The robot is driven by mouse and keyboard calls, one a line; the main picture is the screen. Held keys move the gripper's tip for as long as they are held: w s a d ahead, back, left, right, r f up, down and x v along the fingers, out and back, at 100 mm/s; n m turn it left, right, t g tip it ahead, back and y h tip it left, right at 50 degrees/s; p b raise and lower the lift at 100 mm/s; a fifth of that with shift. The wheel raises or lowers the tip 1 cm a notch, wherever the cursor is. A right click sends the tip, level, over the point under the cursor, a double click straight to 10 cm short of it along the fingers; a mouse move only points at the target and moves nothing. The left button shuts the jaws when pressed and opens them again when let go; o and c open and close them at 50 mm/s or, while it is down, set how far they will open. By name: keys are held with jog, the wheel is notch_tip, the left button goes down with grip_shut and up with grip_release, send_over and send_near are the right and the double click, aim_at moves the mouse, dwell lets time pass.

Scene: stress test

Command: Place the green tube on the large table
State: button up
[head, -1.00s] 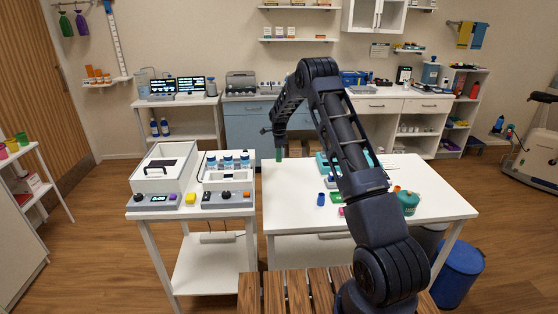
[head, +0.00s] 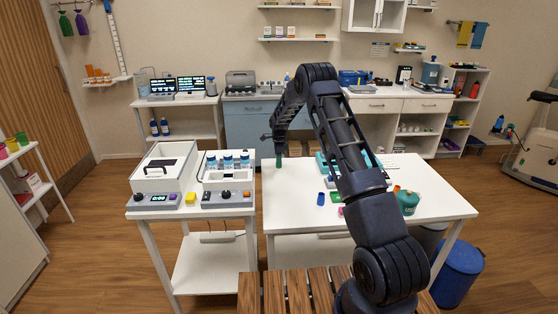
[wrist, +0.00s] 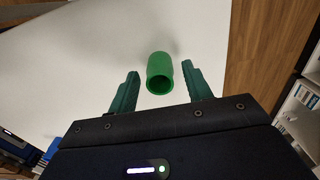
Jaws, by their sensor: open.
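The green tube (wrist: 160,73) is in the middle of the wrist view, its open end toward the camera, over the white top of the large table (wrist: 95,55). My gripper (wrist: 160,68) is open, with one dark green finger on each side of the tube and a visible gap on both sides. In the head view my gripper (head: 279,150) points down at the back left corner of the large table (head: 435,195). A small green part shows there at the table surface; whether it is tube or fingers is hard to tell.
A blue cup (head: 321,199), a teal bottle (head: 407,202) and several small items are on the large table, partly behind my arm. A smaller white table (head: 185,213) with lab devices stands to its left. The large table's front right is clear.

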jog(key=shift+r, duration=0.1)
notch_tip(320, 180, up, 11)
jog(key=s+d+r+n+t, duration=0.1)
jog(key=s+d+r+n, duration=0.15)
jog(key=s+r, duration=0.5)
jog(key=s+d+r+n, duration=0.2)
jog(key=s+d+r, duration=0.2)
jog(key=r, duration=0.7)
jog(key=s+d+r+n+t, duration=0.1)
jog(key=s+d+r+n, duration=0.15)
jog(key=s+r, duration=0.35)
jog(key=s+d+r+n, duration=0.2)
jog(key=s+d+r, duration=0.1)
jog(key=s, duration=0.6)
jog(key=s+d+n+t, duration=0.1)
jog(key=s+d+n, duration=0.1)
jog(key=s, duration=0.9)
jog(key=s+d+f+n, duration=0.1)
jog(key=s+n, duration=0.3)
jog(key=s, duration=0.7)
jog(key=s+d+n+t, duration=0.1)
jog(key=s+d+n, duration=0.2)
jog(key=s, duration=0.8)
jog(key=shift+s+d+f+t, duration=0.2)
jog(key=shift+s+f+t, duration=0.05)
jog(key=shift+s+t, duration=0.05)
